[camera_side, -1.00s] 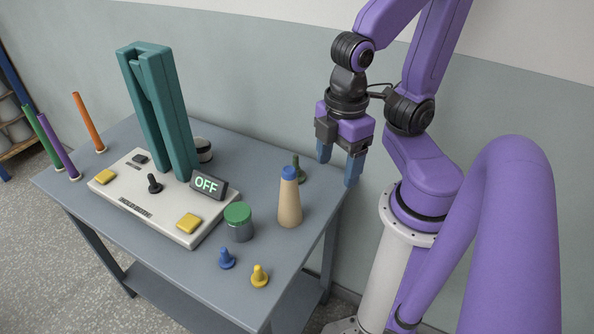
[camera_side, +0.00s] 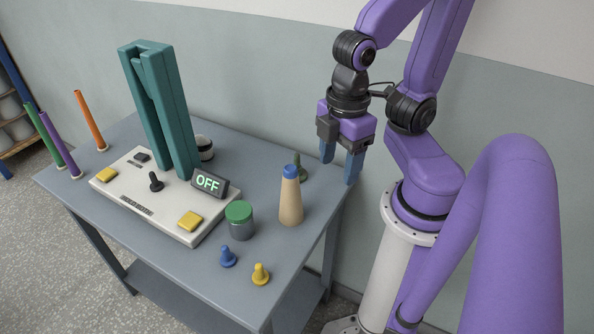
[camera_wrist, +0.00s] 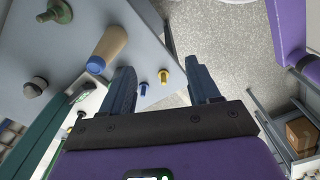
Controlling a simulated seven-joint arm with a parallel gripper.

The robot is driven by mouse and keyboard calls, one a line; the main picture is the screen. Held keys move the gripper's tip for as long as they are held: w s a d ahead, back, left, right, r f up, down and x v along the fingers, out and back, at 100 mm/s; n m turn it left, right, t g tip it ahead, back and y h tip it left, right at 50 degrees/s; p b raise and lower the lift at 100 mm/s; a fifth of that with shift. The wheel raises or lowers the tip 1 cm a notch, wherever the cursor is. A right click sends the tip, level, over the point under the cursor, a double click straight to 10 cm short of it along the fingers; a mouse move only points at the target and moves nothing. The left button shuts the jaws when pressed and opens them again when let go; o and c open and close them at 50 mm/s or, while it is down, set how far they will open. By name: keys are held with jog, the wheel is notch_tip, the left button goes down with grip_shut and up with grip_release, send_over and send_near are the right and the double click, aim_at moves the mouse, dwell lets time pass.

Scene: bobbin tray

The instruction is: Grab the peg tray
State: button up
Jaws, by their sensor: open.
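I cannot make out a peg tray in either view. My gripper (camera_side: 339,173) is open and empty, fingers pointing down, at the table's right back edge. In the wrist view, its two blue fingers (camera_wrist: 158,68) are spread apart with nothing between them. A blue peg (camera_side: 228,257) and a yellow peg (camera_side: 261,274) stand loose on the table's near right part. A dark green peg (camera_side: 301,170) stands behind the tan bottle, partly hidden. The wrist view also shows the green peg at the upper left.
On the table (camera_side: 285,250) stand a tan bottle (camera_side: 291,203) near my gripper, a green-lidded jar (camera_side: 240,223), and a white console (camera_side: 130,206) with a tall teal frame (camera_side: 165,110) and an OFF display (camera_side: 208,184). Colored rods (camera_side: 90,120) stand at the left.

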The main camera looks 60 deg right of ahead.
notch_tip(320, 180, up, 4)
jog(key=n+g+h, duration=0.2)
jog(key=n+h, duration=0.2)
jog(key=h, duration=1)
send_over(300, 167)
jog(key=w+a, duration=0.1)
jog(key=a, duration=0.5)
jog(key=f, duration=2.5)
jog(key=shift+w+d+f, duration=0.1)
jog(key=shift+d, duration=0.1)
jog(key=shift+x, duration=3.75)
jog(key=shift+w+f, duration=0.15)
jog(key=c, duration=1.1)
